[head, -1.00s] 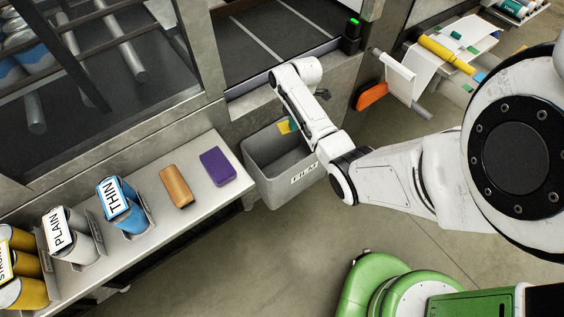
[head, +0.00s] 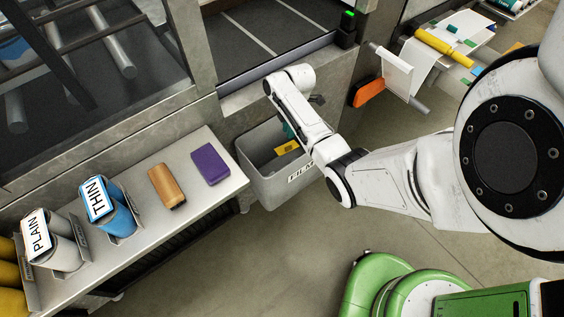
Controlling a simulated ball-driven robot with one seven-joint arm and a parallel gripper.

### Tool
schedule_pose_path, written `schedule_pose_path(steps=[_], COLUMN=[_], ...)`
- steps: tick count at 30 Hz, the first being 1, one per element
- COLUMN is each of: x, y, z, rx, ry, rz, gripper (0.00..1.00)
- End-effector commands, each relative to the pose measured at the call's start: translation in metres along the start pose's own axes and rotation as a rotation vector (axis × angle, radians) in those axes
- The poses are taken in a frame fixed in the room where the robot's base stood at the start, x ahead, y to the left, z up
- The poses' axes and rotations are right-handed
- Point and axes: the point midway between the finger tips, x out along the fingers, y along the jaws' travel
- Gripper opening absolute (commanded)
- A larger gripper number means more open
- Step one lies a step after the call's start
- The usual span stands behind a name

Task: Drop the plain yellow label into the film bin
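The grey film bin (head: 262,177), marked FILM on its front, stands on the floor between the bench and the machine. A small yellow label (head: 287,147) shows inside the bin, below its rim and left of my forearm. It looks apart from my gripper (head: 287,130), whose teal tip shows over the back of the bin. My arm hides most of the gripper, so I cannot see its fingers or how wide they are. Any marking on the label is too small to read.
The bench (head: 146,230) at left carries a purple block (head: 210,164), a tan block (head: 167,186), a blue THIN roll holder (head: 108,205) and a PLAIN holder (head: 55,240). An orange handle (head: 367,92) is on the right. Floor between is clear.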

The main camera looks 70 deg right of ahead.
Motion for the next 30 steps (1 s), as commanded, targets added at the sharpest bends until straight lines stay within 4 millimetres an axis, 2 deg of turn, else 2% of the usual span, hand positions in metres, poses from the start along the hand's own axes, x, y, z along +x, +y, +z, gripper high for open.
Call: schedule_pose_path(steps=[1, 4, 14, 17, 24, 30], x=[0.0, 0.0, -0.005, -0.016, -0.062, -0.093], y=[0.0, 0.0, 0.001, 0.001, 0.001, 0.001], z=[0.0, 0.0, 0.0, -0.001, 0.0, 0.0], rx=[0.0, 0.0, -0.001, -0.001, -0.001, -0.001], ry=[0.0, 0.0, 0.0, 0.001, 0.0, 0.0], rz=[0.0, 0.0, 0.002, 0.004, 0.005, 0.002], gripper=[0.25, 0.34, 0.34, 0.34, 0.34, 0.34])
